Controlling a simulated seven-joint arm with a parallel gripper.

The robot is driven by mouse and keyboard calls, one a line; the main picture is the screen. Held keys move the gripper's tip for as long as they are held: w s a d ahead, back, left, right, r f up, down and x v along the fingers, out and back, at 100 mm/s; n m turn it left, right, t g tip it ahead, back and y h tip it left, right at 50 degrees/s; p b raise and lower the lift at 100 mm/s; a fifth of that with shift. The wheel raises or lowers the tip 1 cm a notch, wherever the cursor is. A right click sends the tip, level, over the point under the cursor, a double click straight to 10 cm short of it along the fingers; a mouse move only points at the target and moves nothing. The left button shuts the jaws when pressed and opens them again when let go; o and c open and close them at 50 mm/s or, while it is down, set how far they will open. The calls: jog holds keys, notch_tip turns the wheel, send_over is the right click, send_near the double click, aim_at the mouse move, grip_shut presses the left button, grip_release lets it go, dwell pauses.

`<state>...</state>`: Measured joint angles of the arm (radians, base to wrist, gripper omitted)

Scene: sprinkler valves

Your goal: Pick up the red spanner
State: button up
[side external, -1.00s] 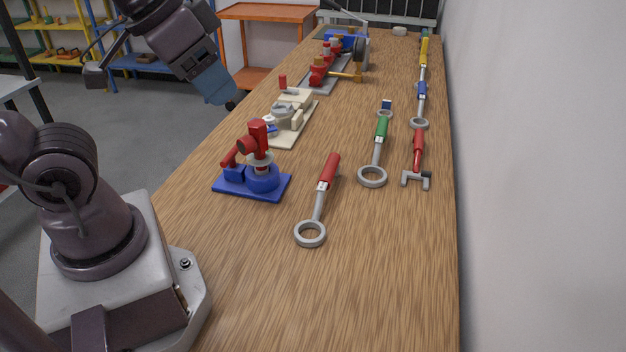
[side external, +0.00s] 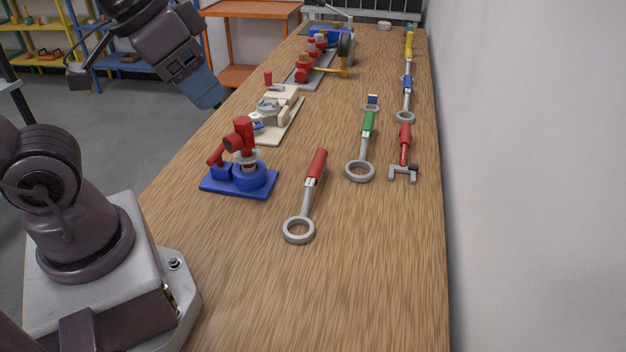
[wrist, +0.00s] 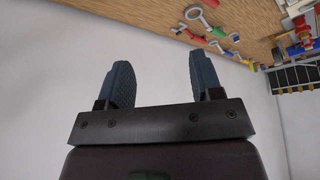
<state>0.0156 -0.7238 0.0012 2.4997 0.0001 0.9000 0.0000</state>
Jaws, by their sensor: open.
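Two tools with red handles lie on the wooden table in the side view. The nearer red spanner (side external: 308,195) has a grey ring at its near end. The other red-handled spanner (side external: 404,150) lies farther right, with a grey forked end. My gripper (side external: 212,103) is high at the upper left, beyond the table's left edge and well apart from both. In the wrist view my gripper (wrist: 160,78) is open, with nothing between its two blue-grey fingers.
A green-handled ring spanner (side external: 365,145) lies between the red-handled ones. A blue-handled (side external: 407,85) and a yellow-handled tool (side external: 409,45) lie farther back. A red valve on a blue base (side external: 240,182) stands left of the nearer spanner; more valves stand behind. The near table is clear.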

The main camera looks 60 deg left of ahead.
jog(key=w+f+g, duration=0.3)
jog(key=w+f, duration=0.3)
jog(key=f, duration=0.1)
jog(key=n+y, duration=0.3)
jog(key=n, duration=0.6)
send_near(316, 165)
jog(key=shift+t, duration=0.4)
jog(key=x, duration=0.5)
jog(key=shift+d+f, duration=0.15)
jog(key=shift+f, duration=0.15)
jog(key=shift+s+a+x, duration=0.1)
jog(key=shift+s+x, duration=0.05)
jog(key=shift+x, duration=1.15)
jog(key=shift+s+a+x, duration=0.15)
jog(key=shift+x, duration=1.15)
grip_shut()
